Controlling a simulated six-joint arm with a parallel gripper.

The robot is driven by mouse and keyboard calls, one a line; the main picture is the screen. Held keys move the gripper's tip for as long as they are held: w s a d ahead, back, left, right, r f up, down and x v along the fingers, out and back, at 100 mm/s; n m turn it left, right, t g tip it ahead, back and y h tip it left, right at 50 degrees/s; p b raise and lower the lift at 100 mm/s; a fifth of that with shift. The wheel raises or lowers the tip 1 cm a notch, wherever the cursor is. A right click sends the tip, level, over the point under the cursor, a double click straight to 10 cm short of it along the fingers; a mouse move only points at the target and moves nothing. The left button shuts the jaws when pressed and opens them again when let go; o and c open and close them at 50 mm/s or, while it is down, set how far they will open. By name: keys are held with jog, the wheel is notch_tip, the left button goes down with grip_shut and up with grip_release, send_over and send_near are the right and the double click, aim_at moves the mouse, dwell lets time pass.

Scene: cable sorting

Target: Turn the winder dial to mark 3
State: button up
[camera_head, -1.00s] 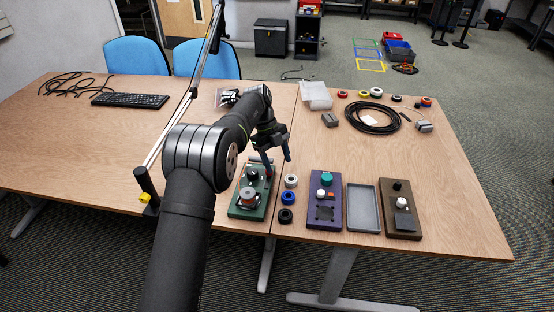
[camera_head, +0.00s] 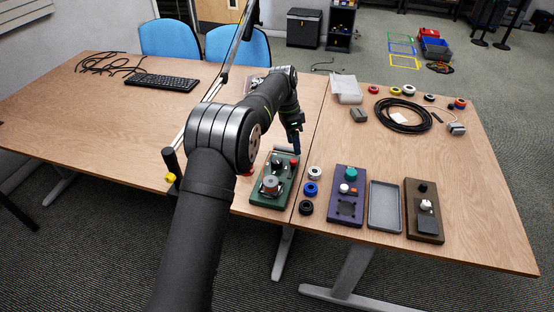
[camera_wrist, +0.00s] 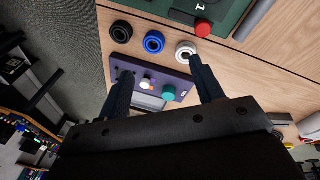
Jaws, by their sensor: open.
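The green board (camera_head: 257,193) lies on the table near the front edge, left of the purple board. It carries a grey spool (camera_head: 270,184), a black knob (camera_head: 277,164) and a red button (camera_head: 294,162). I cannot tell for sure which part is the winder dial, and no mark 3 is readable. My gripper (camera_head: 297,150) is open and empty, above the green board's far right corner. The red button (camera_wrist: 203,28) and a white "1" show at the top; the spool is out of view there.
White (camera_head: 315,173), blue (camera_head: 311,188) and black (camera_head: 306,207) rings stand beside the green board. The purple board (camera_head: 344,211), grey tray (camera_head: 372,223) and brown board (camera_head: 411,230) lie to the right. A coiled black cable (camera_head: 380,110) is behind. Bare wood lies left of the green board.

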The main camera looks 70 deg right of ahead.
jog(key=w+n, duration=0.1)
jog(key=n, duration=0.3)
notch_tip(320, 180, up, 4)
jog(key=n+t+h, duration=0.2)
jog(key=n, duration=2)
send_over(277, 160)
notch_tip(277, 160, down, 17)
jog(key=shift+a+f, duration=0.1)
jog(key=shift+f, duration=0.05)
jog(key=c, duration=1)
